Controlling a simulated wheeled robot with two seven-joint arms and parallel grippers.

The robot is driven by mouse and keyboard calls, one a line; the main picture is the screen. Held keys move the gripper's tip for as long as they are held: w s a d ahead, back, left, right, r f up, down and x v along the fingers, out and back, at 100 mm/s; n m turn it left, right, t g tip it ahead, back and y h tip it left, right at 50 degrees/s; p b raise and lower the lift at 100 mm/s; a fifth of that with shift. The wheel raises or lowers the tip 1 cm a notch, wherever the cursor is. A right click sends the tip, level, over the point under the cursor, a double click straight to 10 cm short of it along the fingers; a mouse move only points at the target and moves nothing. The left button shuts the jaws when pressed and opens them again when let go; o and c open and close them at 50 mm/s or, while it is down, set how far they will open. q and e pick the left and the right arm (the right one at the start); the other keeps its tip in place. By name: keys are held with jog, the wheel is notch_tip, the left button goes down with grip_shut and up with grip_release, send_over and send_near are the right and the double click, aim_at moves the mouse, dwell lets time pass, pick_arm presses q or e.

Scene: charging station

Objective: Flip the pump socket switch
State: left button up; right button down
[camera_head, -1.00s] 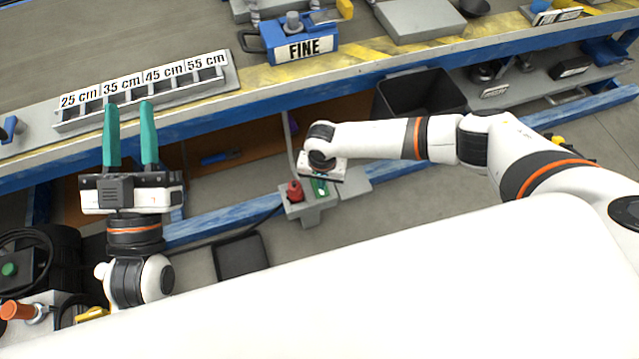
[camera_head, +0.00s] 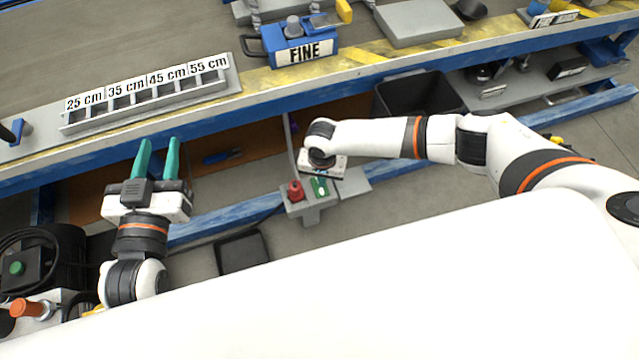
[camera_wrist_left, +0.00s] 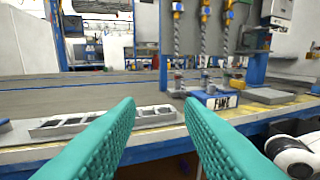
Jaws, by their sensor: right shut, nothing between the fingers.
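A grey socket box (camera_head: 312,209) stands low in front of the blue beam under the workbench. It carries a red plug or knob (camera_head: 295,191) on its left and a green switch plate with a small white part (camera_head: 320,187) on its right. My right gripper (camera_head: 323,174) points down just behind the green switch. It is shut and empty; its fingers are mostly hidden, and I cannot tell whether it touches the switch. My left gripper (camera_head: 157,160) is open and empty in front of the bench edge, left of the socket. Its teal fingers also show apart in the left wrist view (camera_wrist_left: 160,112).
The workbench edge (camera_head: 390,70) runs above the socket. On it are a length-marked tray (camera_head: 150,110) and a blue FINE block (camera_head: 300,52). A black bin (camera_head: 420,92) stands under the bench. A blue beam (camera_head: 220,217) runs beside the socket.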

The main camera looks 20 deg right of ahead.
jog(key=shift+r+p, duration=0.7)
jog(key=shift+p, duration=0.05)
jog(key=shift+r+p, duration=0.25)
jog(key=shift+p, duration=0.1)
pick_arm(q)
jog(key=s+a+f+g+y, duration=0.2)
jog(key=s+a+f+g, duration=0.1)
jog(key=s+f+g, duration=0.3)
jog(key=shift+a+f+n+g+p, duration=0.15)
jog(key=shift+f+n+g+p, duration=0.2)
jog(key=shift+f+g, duration=1.2)
pick_arm(e)
jog(key=shift+r, duration=0.3)
pick_arm(q)
jog(key=shift+s+f+t, duration=0.1)
jog(key=shift+f+t, duration=0.3)
jog(key=shift+t, duration=0.05)
